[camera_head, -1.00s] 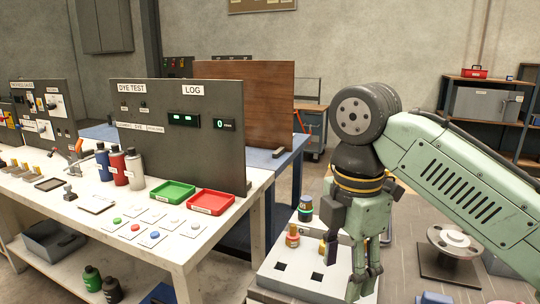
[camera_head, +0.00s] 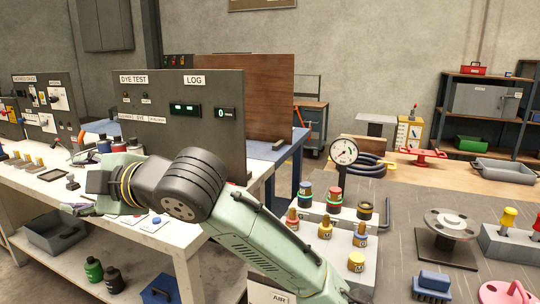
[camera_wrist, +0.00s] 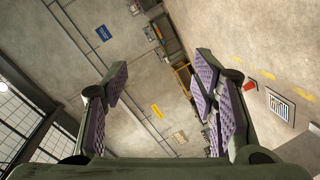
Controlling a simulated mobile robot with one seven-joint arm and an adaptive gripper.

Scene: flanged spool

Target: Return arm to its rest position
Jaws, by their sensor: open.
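My gripper (camera_head: 78,208) is at the left in the head view, in front of the white bench, with its fingers pointing left. My arm is folded across the lower middle and hides part of the bench top. In the wrist view my gripper (camera_wrist: 160,84) has its two purple-padded fingers spread wide with nothing between them. Beyond them are only distant room surfaces. The grey flanged spool (camera_head: 449,222) stands upright on a dark plate at the right, well away from my gripper.
The dye test panel (camera_head: 150,100) stands behind my wrist on the white bench (camera_head: 22,180). Fittings stand on a light block beside my arm, with a dial gauge (camera_head: 343,152) behind. A blue brush (camera_head: 433,283) and pink object (camera_head: 505,292) lie at the front right.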

